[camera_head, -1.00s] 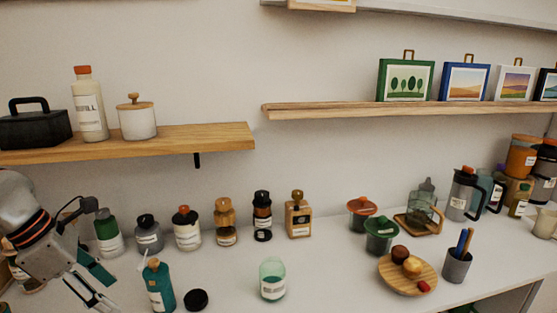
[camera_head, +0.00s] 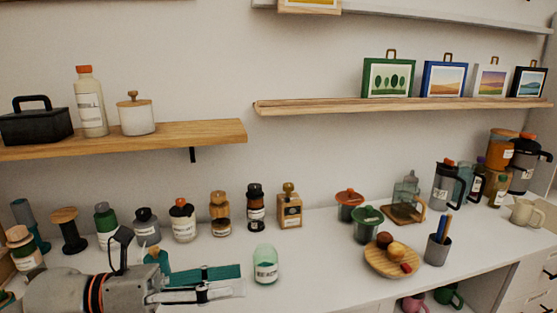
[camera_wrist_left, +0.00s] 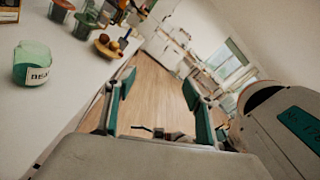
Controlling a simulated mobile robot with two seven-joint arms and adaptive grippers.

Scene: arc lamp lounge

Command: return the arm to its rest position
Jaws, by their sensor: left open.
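My left gripper (camera_head: 236,280) reaches in from the lower left in the head view, lying level across the counter's front part and pointing right. Its teal-padded fingers also show in the left wrist view (camera_wrist_left: 158,100), spread apart with only floor seen between them. A green glass jar (camera_head: 265,266) with a label stands just beyond the fingertips in the head view. In the wrist view the jar (camera_wrist_left: 33,66) is left of the fingers, clear of them. A teal bottle (camera_head: 157,257) is mostly hidden behind my gripper. My right gripper is not in view.
The white counter (camera_head: 320,270) has free room right of the jar. Several bottles stand along the wall. A wooden plate with food (camera_head: 390,262) and a grey cup with pens (camera_head: 437,249) stand to the right. A wooden shelf (camera_head: 180,136) hangs above.

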